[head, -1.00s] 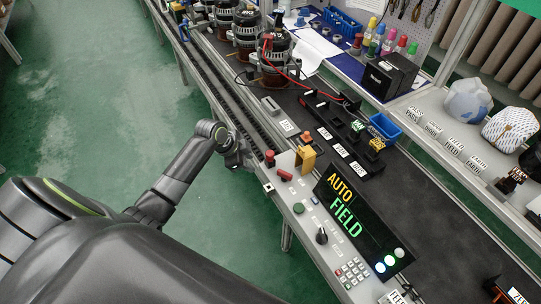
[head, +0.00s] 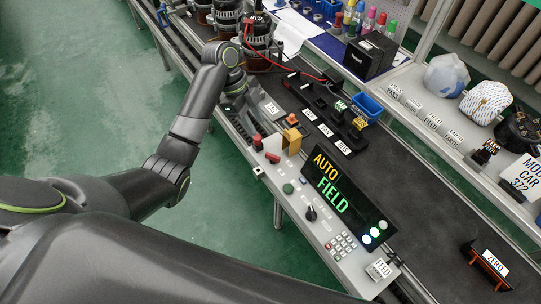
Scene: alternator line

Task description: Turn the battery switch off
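The grey control panel (head: 325,232) stands at the near edge of the line. A red knob (head: 257,143) and a red handle (head: 272,157) sit at its far left end, beside a yellow bracket (head: 292,140). I cannot tell which control is the battery switch, as the small labels are unreadable. A black rotary knob (head: 310,213) is lower on the panel. My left gripper (head: 240,97) is beyond the red knob, over the line's near edge, apart from the panel controls. Its fingers are too small and shadowed to read. My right gripper is out of view.
A display (head: 347,197) reads AUTO FIELD. Alternators (head: 258,42) stand up the line with red leads (head: 290,68). An orange-topped block (head: 291,120) stands behind the yellow bracket. A blue bin (head: 367,104) is farther back. The dark belt (head: 410,200) right of the display is mostly clear.

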